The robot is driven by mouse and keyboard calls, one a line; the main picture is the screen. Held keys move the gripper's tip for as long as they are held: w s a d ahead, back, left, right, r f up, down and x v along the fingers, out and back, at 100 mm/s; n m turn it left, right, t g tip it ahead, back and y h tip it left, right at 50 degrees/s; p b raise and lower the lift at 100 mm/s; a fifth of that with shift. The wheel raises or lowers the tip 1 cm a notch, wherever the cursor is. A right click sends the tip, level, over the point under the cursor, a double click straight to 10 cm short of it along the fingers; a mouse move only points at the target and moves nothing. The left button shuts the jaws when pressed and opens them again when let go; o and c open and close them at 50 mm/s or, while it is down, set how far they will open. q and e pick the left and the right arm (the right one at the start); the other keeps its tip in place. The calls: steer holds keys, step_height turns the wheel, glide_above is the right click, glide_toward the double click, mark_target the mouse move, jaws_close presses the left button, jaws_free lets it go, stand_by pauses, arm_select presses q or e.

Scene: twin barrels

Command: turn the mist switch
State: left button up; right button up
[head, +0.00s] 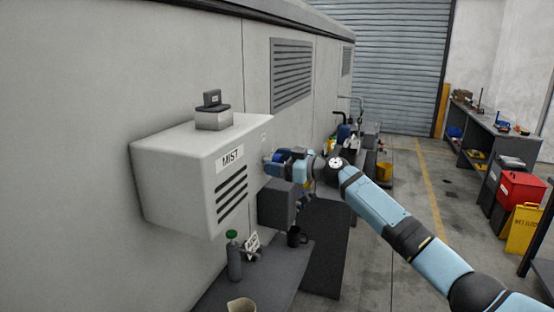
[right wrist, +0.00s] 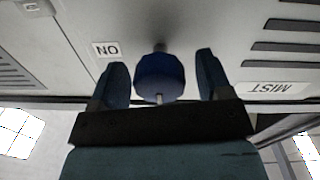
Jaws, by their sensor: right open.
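The mist box (head: 185,170) is a pale grey case on the wall, with a MIST label (head: 230,158) and dark slots on its front. In the right wrist view the switch is a dark blue faceted knob (right wrist: 159,78) on a short stem, with a pale pointer mark. An ON label (right wrist: 106,50) sits beside it, to the left. My right gripper (head: 271,160) is at the right part of the box front and hides the knob in the head view. Its two fingers stand open on either side of the knob, with visible gaps. My left gripper is not in view.
A small dark device (head: 213,115) stands on top of the box. Below are a green-capped bottle (head: 234,255), a black mug (head: 296,237) and a small sign on a dark bench. A red case (head: 522,190) and yellow floor sign (head: 523,230) stand at right; the aisle is open.

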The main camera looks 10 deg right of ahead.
steer(key=shift+w+a, duration=0.1)
steer(key=c, duration=0.9)
steer(key=shift+c, duration=0.2)
